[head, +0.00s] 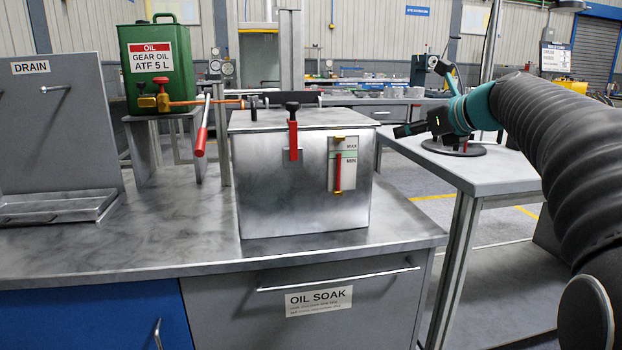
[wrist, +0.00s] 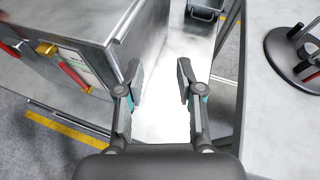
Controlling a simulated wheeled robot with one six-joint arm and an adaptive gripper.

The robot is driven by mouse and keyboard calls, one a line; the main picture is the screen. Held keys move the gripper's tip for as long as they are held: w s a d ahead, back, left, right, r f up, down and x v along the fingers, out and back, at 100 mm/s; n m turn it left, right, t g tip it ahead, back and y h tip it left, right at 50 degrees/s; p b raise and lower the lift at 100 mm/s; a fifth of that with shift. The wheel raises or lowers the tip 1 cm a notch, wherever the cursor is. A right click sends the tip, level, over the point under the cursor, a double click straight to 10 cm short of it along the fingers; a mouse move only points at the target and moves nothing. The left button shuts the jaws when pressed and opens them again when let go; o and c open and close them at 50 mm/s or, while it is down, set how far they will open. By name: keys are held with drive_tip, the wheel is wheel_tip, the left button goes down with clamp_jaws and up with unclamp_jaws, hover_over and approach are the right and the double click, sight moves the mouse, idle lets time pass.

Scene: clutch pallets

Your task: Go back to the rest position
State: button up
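In the head view my gripper (head: 408,130) is at the right, in front of the side table's back part, with my dark ribbed arm reaching in from the right edge. The metal oil-soak tank (head: 265,185) stands on the bench to the left of my gripper, its lid closed, with a red-handled lever and a level gauge on its front. In the wrist view the tank (wrist: 85,25) is at upper left.
The side table (head: 480,172) bears a dark round stand (head: 453,148), close to my gripper in the picture. A green oil can (head: 157,65) stands at back left with a valve below. A drain tray (head: 55,207) lies at left. The bench front (head: 150,245) is clear.

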drive_tip(key=s+d+f+n+g+h, duration=0.1)
drive_tip(key=s+f+n+g+h, duration=0.1)
drive_tip(key=s+f+n, duration=0.5)
drive_tip(key=s+f+n+g+h, duration=0.1)
drive_tip(key=s+f+n+g, duration=0.15)
drive_tip(key=f+n, duration=0.7)
drive_tip(key=s+a+f+n+h, duration=0.1)
drive_tip(key=s+f+n, duration=0.3)
drive_tip(key=s, duration=0.4)
drive_tip(key=s+a+f+n+g+h, duration=0.1)
drive_tip(key=s+a+f+n, duration=0.2)
drive_tip(key=s, duration=0.6)
drive_tip(key=s+a+f+n+h, duration=0.1)
drive_tip(key=s+a+f+n, duration=0.1)
drive_tip(key=s+f+n, duration=0.4)
drive_tip(key=shift+s+g+h, duration=0.3)
drive_tip(key=shift+s+g, duration=0.05)
drive_tip(key=shift+s, duration=1.2)
